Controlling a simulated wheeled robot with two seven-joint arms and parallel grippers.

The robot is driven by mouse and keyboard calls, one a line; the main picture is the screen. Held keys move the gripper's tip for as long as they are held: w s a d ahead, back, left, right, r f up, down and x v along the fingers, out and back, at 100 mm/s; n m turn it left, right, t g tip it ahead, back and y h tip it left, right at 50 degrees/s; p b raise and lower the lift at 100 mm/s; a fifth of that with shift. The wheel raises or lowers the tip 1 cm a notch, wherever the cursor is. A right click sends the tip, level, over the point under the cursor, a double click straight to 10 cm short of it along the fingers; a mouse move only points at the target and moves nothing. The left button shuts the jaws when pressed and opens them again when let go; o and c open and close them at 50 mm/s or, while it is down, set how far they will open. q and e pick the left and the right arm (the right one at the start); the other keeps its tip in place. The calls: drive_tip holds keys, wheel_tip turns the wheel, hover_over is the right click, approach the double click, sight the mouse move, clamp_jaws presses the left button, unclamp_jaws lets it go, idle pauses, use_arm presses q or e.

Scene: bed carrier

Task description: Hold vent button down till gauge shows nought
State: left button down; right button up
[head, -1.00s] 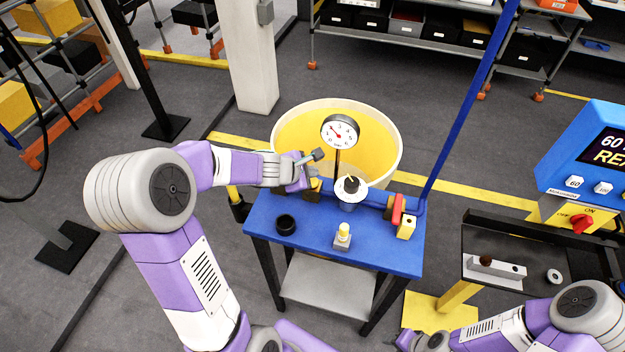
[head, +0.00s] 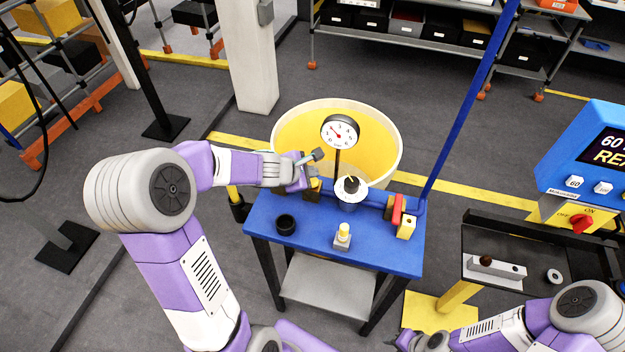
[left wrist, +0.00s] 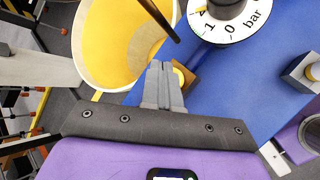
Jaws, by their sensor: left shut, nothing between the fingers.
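The round gauge (head: 340,131) stands on a black stalk behind the blue bench; its red needle points to the upper left, its figures too small to read. A small yellow block with a round yellow button (left wrist: 179,77) lies right by my left fingertips and is partly hidden by them. The block (head: 314,187) also shows below the gripper in the head view. My left gripper (left wrist: 163,76) is shut and empty; I cannot tell whether it touches the button.
The blue bench (head: 300,222) also bears a black knob (head: 351,184) on a white "bar" dial, a black ring (head: 286,224), a small yellow-topped post (head: 343,232) and a red lever (head: 397,208). A large yellow-lined tub (head: 388,130) stands behind. A blue post (head: 470,105) rises at right.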

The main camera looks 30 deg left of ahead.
use_arm(q)
drive_tip(key=shift+f, duration=0.1)
drive_tip(key=shift+f+b, duration=0.35)
drive_tip(key=shift+b, duration=0.15)
drive_tip(key=shift+f+b, duration=0.5)
drive_tip(key=shift+b, duration=0.05)
idle(0.4)
drive_tip(key=shift+r, duration=0.15)
idle(2.5)
drive_tip(key=shift+r+p, duration=0.8)
drive_tip(key=shift+p, duration=0.15)
wheel_tip(320, 180, up, 5)
drive_tip(key=p, duration=0.5)
